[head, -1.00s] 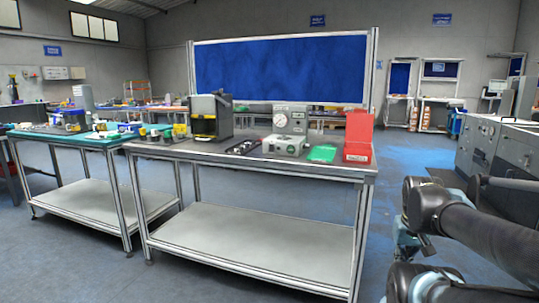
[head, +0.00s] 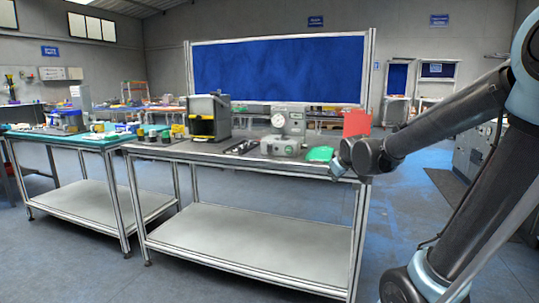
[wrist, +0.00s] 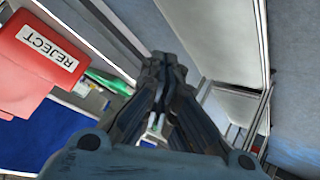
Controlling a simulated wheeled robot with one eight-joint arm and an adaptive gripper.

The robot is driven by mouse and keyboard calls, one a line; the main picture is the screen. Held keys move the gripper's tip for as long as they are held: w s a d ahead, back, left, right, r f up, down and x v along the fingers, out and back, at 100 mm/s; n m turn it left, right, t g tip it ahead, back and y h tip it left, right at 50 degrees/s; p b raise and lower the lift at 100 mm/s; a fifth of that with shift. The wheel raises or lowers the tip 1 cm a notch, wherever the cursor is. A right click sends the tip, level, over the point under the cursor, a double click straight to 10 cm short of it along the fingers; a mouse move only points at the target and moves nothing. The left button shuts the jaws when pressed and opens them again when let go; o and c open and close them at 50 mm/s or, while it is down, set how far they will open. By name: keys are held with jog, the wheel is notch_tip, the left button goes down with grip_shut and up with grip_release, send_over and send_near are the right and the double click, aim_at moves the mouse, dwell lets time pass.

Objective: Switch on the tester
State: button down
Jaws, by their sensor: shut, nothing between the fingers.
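A grey unit with a round white dial (head: 288,118) stands at the back of the table. A low grey box (head: 284,146) sits in front of it. I cannot tell for sure which one is the tester; no switch can be made out. My gripper (head: 338,162) is over the table's right end, right of the grey box and apart from it. In the wrist view my gripper (wrist: 164,62) is shut and empty, its two fingers together. Neither grey unit is clearly visible in the wrist view.
A red reject bin (head: 357,122) stands behind my gripper; its label shows in the wrist view (wrist: 47,48). A green flat piece (head: 318,154) lies between the grey box and my gripper. A black-and-yellow machine (head: 208,117) stands left. The table's lower shelf (head: 250,208) is bare.

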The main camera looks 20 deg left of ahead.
jog(key=w+a+r+n+t+y, duration=0.1)
jog(key=w+a+r+n+y, duration=0.15)
jog(key=a, duration=0.55)
jog(key=w+a+r+n+t+y, duration=0.15)
jog(key=w+a, duration=0.25)
jog(key=a, duration=0.4)
jog(key=n+y, duration=0.4)
send_near(270, 149)
jog(key=s+a, duration=0.6)
jog(key=a, duration=0.2)
jog(key=shift+w+r, duration=0.15)
jog(key=shift+r, duration=0.05)
jog(key=shift+w, duration=0.15)
jog(key=shift+w+d+f, duration=0.1)
jog(key=shift+w+f, duration=0.1)
jog(key=shift+w, duration=1.15)
jog(key=shift+w+d+f, duration=0.15)
jog(key=shift+w+f, duration=0.1)
jog(key=shift+w, duration=1.15)
jog(key=shift+w+d+f, duration=0.1)
jog(key=shift+w+f, duration=0.1)
jog(key=shift+w, duration=1.15)
jog(key=shift+w, duration=0.15)
jog(key=shift+w, duration=0.2)
jog(key=shift+w, duration=0.3)
